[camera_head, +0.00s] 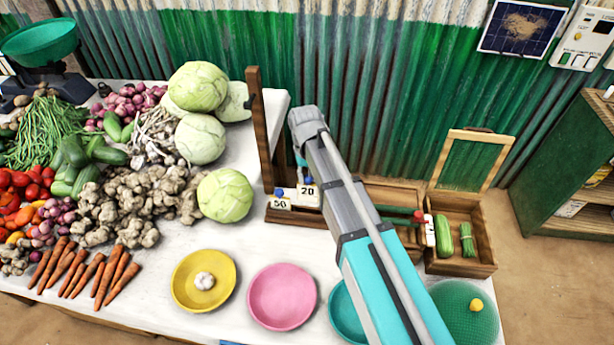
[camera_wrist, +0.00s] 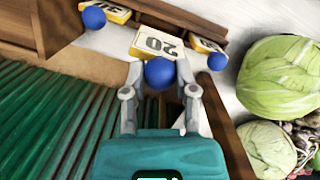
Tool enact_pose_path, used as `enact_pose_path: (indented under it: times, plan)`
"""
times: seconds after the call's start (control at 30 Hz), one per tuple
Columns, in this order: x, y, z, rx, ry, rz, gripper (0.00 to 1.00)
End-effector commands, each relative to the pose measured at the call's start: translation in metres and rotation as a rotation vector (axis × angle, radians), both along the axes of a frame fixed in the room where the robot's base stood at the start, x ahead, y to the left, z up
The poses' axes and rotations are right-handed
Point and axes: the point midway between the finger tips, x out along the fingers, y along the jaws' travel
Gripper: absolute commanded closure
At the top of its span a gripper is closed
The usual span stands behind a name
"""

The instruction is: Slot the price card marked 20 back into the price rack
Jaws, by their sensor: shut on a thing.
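The white price card marked 20 (camera_head: 307,190) has a yellow edge and a blue ball knob; it also shows in the wrist view (camera_wrist: 157,44). My gripper (camera_wrist: 159,70) is shut on its knob, one finger on each side. In the head view my gripper (camera_head: 302,165) is partly hidden by my arm. The wooden price rack (camera_head: 290,218) holds a card marked 50 (camera_head: 281,203), left of and lower than the 20 card. In the wrist view the 20 card hangs between two other knobbed cards (camera_wrist: 93,17) (camera_wrist: 212,55). I cannot tell whether its lower edge touches the slot.
A tall wooden post (camera_head: 259,130) stands left of my gripper. Cabbages (camera_head: 225,195) lie left of the rack. Yellow (camera_head: 203,282) and pink (camera_head: 282,297) plates are in front. A wooden crate (camera_head: 461,266) with green vegetables stands right. The green corrugated wall (camera_head: 210,45) is behind.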

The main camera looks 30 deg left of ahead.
Motion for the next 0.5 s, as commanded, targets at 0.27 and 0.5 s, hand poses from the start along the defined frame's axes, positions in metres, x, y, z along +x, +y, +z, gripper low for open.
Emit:
enact_pose_path:
  times: [0.27, 0.5]
  plan:
    - [0.0, 0.0, -0.014, 0.0, 0.0, 0.001, 0.99]
    - [0.0, 0.001, -0.024, 0.0, 0.0, 0.001, 0.99]
